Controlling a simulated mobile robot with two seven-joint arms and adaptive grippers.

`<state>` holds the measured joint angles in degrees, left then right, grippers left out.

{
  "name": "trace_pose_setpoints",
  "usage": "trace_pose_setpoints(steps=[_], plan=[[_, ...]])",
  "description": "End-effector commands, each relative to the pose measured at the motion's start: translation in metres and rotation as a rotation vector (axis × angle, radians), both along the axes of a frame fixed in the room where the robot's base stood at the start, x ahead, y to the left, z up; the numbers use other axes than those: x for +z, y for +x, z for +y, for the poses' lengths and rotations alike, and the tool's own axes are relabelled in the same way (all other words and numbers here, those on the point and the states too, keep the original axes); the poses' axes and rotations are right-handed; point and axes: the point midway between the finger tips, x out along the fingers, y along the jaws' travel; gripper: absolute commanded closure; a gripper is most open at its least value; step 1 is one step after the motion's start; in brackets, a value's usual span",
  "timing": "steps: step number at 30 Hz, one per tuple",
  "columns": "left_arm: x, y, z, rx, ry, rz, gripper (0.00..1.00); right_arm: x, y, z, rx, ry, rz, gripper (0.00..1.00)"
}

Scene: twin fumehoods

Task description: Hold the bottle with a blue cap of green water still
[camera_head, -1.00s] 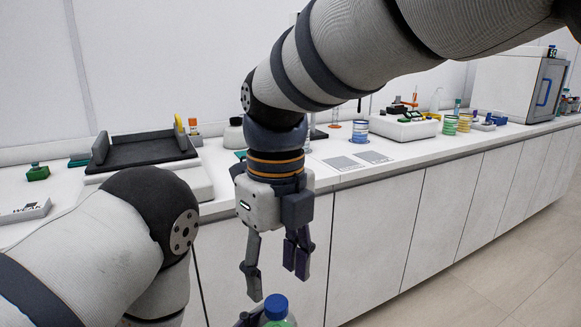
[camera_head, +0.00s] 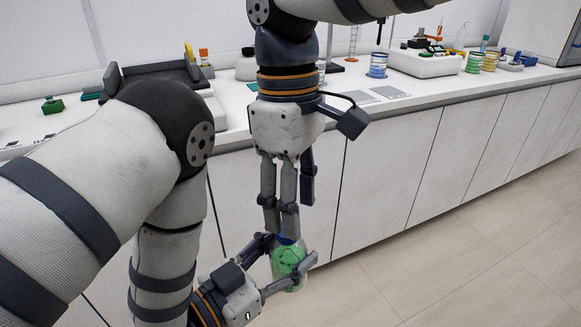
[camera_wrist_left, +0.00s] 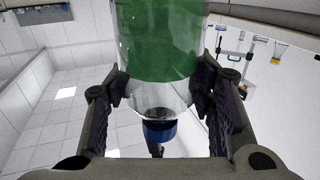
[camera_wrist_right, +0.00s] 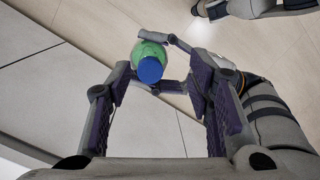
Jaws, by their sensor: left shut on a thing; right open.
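The bottle (camera_head: 290,263) holds green liquid and has a blue cap (camera_head: 285,239). In the head view it is in front of the cabinets, above the floor. My left gripper (camera_head: 284,268) is shut around its sides. My right gripper (camera_head: 279,228) points down just above the cap. In the right wrist view its open fingers (camera_wrist_right: 160,80) stand on either side of the cap (camera_wrist_right: 150,70). Whether they touch the cap cannot be told.
A long white counter (camera_head: 240,108) runs behind my grippers and carries a dark tray device (camera_head: 155,72), a white instrument (camera_head: 420,65) and several small containers. White cabinet fronts (camera_head: 385,160) are close behind the bottle. The tiled floor (camera_head: 450,260) at right is clear.

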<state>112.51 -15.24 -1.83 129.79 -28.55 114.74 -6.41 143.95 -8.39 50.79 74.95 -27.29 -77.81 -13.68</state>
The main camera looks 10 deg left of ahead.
Motion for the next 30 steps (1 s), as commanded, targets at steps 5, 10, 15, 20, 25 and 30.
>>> trace_pose_setpoints(steps=[5,10,15,20,25,30], plan=[[0.0,0.0,0.0,0.0,-0.001,-0.001,1.0,0.024,0.015,0.009,0.401,0.071,-0.046,0.53],[0.0,0.0,0.0,0.0,-0.001,-0.001,1.0,0.03,0.019,0.011,0.534,0.085,-0.062,0.53],[0.0,0.0,0.0,0.0,-0.001,-0.001,1.0,0.03,0.019,0.011,0.539,0.086,-0.062,0.53],[0.0,0.0,0.0,0.0,-0.001,-0.001,1.0,0.027,0.019,0.01,0.537,0.085,-0.061,0.53],[0.0,0.0,0.0,0.0,-0.001,-0.001,1.0,0.002,0.018,0.01,0.538,0.086,-0.058,0.53],[0.0,0.0,0.0,0.0,-0.001,-0.001,1.0,-0.027,0.018,0.01,0.537,0.086,-0.058,0.53]])
